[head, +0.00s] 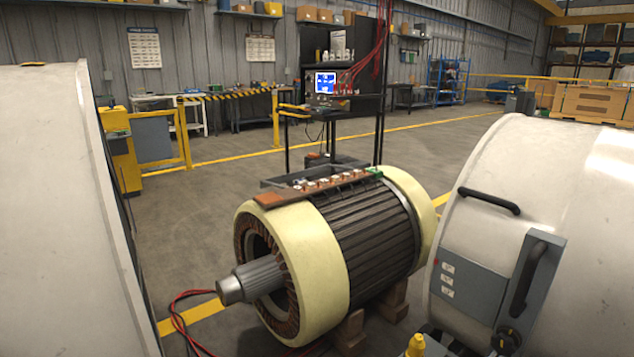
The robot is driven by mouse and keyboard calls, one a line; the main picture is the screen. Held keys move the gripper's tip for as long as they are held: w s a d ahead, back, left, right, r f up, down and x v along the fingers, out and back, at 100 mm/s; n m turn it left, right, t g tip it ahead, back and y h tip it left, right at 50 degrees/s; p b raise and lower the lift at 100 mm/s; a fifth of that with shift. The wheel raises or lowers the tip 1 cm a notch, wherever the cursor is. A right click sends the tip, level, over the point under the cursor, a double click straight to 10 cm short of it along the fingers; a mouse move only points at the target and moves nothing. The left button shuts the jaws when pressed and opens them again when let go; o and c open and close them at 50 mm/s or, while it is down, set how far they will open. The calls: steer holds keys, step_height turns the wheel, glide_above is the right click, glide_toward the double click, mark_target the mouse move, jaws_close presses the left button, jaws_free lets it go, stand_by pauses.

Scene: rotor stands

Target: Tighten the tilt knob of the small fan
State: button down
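I see no small fan and no tilt knob that I can make out as a fan's in the head view. My gripper is not in view. A large rotor (365,245) with cream end rings and a steel shaft (250,280) lies on wooden blocks (350,330) in the middle. A dark round knob-like part (507,340) shows at the bottom right, below a black handle; I cannot tell what it belongs to.
Large white curved housings stand close at the left (60,200) and right (560,190). Red cables (185,320) lie on the floor left of the rotor. A cart with a monitor (327,82) stands behind it. Open floor (210,190) lies at the back left.

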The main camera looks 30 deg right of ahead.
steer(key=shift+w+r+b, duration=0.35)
steer(key=shift+b, duration=0.25)
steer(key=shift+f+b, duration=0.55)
steer(key=shift+b, duration=0.3)
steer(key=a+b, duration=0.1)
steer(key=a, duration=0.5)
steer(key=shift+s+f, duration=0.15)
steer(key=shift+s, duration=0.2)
